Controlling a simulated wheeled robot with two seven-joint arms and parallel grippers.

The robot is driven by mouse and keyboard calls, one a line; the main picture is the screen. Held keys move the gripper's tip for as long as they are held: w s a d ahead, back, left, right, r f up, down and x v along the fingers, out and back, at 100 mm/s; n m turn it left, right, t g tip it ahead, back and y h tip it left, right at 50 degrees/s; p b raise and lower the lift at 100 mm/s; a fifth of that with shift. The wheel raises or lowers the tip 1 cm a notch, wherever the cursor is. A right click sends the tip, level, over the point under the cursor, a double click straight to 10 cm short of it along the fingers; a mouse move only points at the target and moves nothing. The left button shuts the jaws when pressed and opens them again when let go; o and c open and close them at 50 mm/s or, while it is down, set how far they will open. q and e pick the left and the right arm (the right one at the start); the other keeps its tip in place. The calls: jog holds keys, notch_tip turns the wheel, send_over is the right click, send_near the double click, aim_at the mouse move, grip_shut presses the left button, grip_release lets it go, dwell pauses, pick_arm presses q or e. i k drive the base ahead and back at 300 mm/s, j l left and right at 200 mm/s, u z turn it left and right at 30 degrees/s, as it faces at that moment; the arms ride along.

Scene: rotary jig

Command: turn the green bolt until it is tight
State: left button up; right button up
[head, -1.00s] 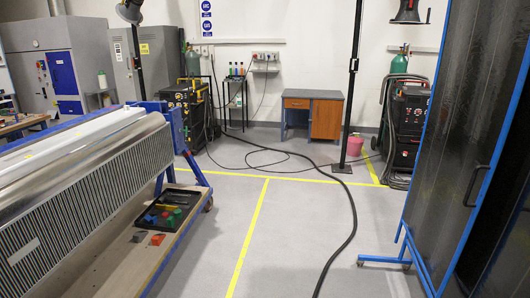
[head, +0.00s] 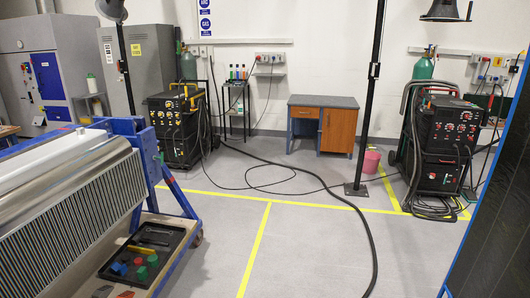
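I see no bolt that I can make out as the green bolt in the head view. A large ribbed metal roll (head: 70,205) lies in a blue rotary frame (head: 148,165) at the left. A black tray (head: 150,250) on the frame's lower shelf holds small coloured pieces, among them a green piece (head: 141,273), too small to identify. Neither of my grippers is in view.
A black cable (head: 350,205) runs across the floor. A black welding unit (head: 440,145) stands at the right, another (head: 175,125) at the back left. A wooden desk (head: 338,127), a pole (head: 372,100) and a blue-framed screen (head: 495,210) also stand here. The middle floor is mostly clear.

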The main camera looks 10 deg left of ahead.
aim_at(154, 157)
jog(key=i, duration=1.65)
